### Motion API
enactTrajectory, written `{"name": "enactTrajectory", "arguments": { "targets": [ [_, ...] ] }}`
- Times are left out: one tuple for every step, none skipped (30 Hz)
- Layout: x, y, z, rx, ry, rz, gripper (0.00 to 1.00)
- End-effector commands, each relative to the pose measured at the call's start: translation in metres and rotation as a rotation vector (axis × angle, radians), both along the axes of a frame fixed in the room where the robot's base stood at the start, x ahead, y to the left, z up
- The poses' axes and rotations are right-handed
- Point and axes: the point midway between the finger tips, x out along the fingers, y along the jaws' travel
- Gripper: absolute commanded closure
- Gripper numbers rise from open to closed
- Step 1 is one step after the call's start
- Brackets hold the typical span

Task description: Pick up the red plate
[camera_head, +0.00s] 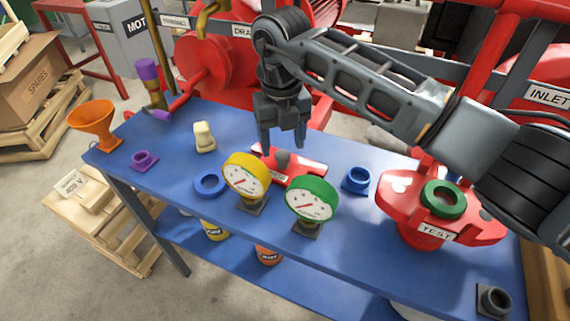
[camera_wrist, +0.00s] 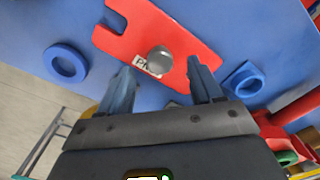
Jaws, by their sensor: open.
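The red plate (camera_head: 306,172) lies flat on the blue table behind the two gauges, partly hidden by them in the head view. It has a grey round knob (camera_head: 282,159) on top and a white label at its near edge. In the wrist view the red plate (camera_wrist: 130,38) shows slots at its ends, and the knob (camera_wrist: 159,60) stands ahead of the fingers, roughly midway between them. My gripper (camera_head: 284,143) is open and empty above the plate, its fingers pointing down. In the wrist view my gripper (camera_wrist: 160,85) has a finger on each side of the knob's line.
A yellow gauge (camera_head: 246,174) and a green gauge (camera_head: 312,200) stand close in front of the plate. A blue ring (camera_head: 209,185) lies left, a blue fitting (camera_head: 356,180) right. A red test stand (camera_head: 400,190) with a green ring (camera_head: 443,199) is farther right. A cream object (camera_head: 204,138) stands left.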

Motion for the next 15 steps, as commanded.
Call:
{"name": "enactTrajectory", "arguments": {
  "targets": [
    [-0.001,0.0,-0.006,0.0,0.005,-0.001,0.35],
    [-0.001,0.0,-0.01,0.0,0.006,-0.001,0.35],
    [-0.001,-0.001,-0.015,-0.001,0.005,-0.002,0.35],
    [-0.001,-0.001,-0.02,0.0,0.005,-0.001,0.35],
    [-0.001,-0.001,-0.025,0.001,0.006,-0.001,0.35],
    [-0.001,-0.001,-0.031,-0.001,0.005,-0.001,0.35],
    [-0.001,-0.001,-0.035,-0.001,0.004,-0.001,0.35],
    [-0.001,-0.001,-0.039,-0.001,0.004,-0.001,0.35],
    [-0.001,-0.001,-0.042,0.001,0.004,0.0,0.35],
    [-0.001,-0.001,-0.044,0.0,0.002,0.0,0.35],
    [0.0,-0.001,-0.045,-0.001,0.002,0.0,0.35],
    [0.0,-0.001,-0.046,0.0,0.001,0.0,0.35],
    [0.0,-0.001,-0.046,0.0,0.001,0.0,0.35],
    [0.0,-0.002,-0.046,0.0,0.001,0.0,0.35],
    [0.0,-0.002,-0.046,0.0,0.001,0.0,0.35]
  ]
}}
